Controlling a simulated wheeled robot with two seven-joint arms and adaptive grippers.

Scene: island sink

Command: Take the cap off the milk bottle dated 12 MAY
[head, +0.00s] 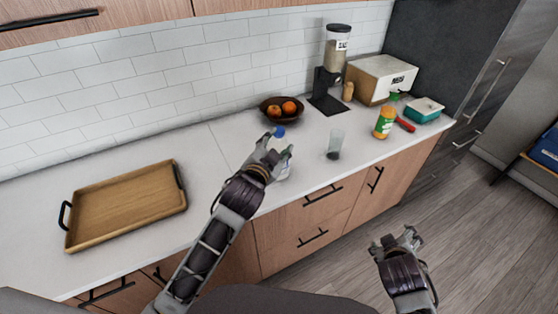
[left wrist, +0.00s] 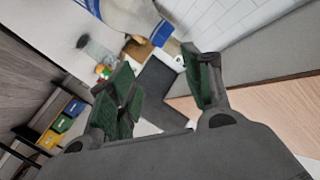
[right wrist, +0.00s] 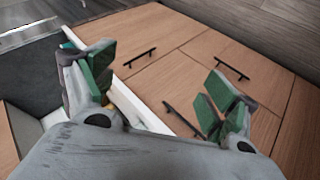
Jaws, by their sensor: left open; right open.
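A milk bottle shows mostly hidden behind my left gripper (head: 275,150) in the head view, with its blue cap (head: 280,131) just above the fingers and a bit of white body (head: 284,171) below. In the left wrist view the pale bottle (left wrist: 122,14) with its blue cap (left wrist: 161,34) lies beyond the fingertips of my left gripper (left wrist: 165,72). The left gripper is open, with nothing seen held. No date is readable. My right gripper (head: 396,238) is open and empty in front of the counter; its open fingers show in the right wrist view (right wrist: 152,80).
A wooden tray (head: 125,205) lies at left. A fruit bowl (head: 283,108) stands behind the bottle, and a clear glass (head: 335,145) to its right. A dispenser (head: 335,50), jar (head: 384,123), white box (head: 381,78) and teal container (head: 423,110) stand farther right.

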